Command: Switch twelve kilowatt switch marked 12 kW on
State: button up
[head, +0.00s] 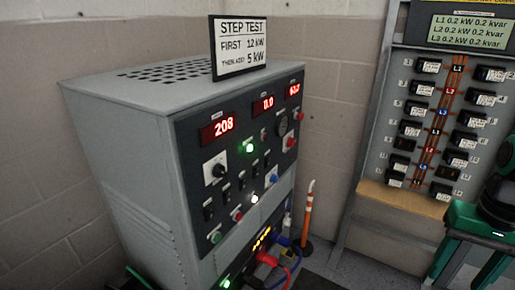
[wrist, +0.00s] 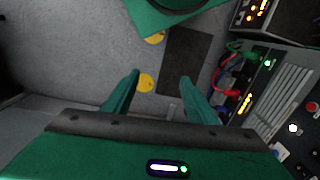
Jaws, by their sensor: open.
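The grey load cabinet (head: 140,150) stands left of centre in the head view, its dark front panel facing right. A slanting row of small black switches (head: 226,191) crosses the panel; their labels are too small to read, so I cannot tell which is the 12 kW one or how it is set. My gripper (wrist: 160,77) is open and empty in the wrist view, over the floor. The cabinet's front shows at that view's right edge, apart from the fingers.
Red displays (head: 217,128) read 208, 0.0 and a third figure. A sign (head: 239,45) says first 12 kW, then add 5 kW. Red and blue cables (head: 270,262) stick out below. An orange-white post (head: 309,210) stands beside the cabinet. A breaker panel (head: 440,110) is at right.

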aim_at(269, 157)
jog(key=k, duration=1.35)
jog(key=u, duration=0.4)
jog(key=i, duration=1.7)
jog(key=z, duration=0.4)
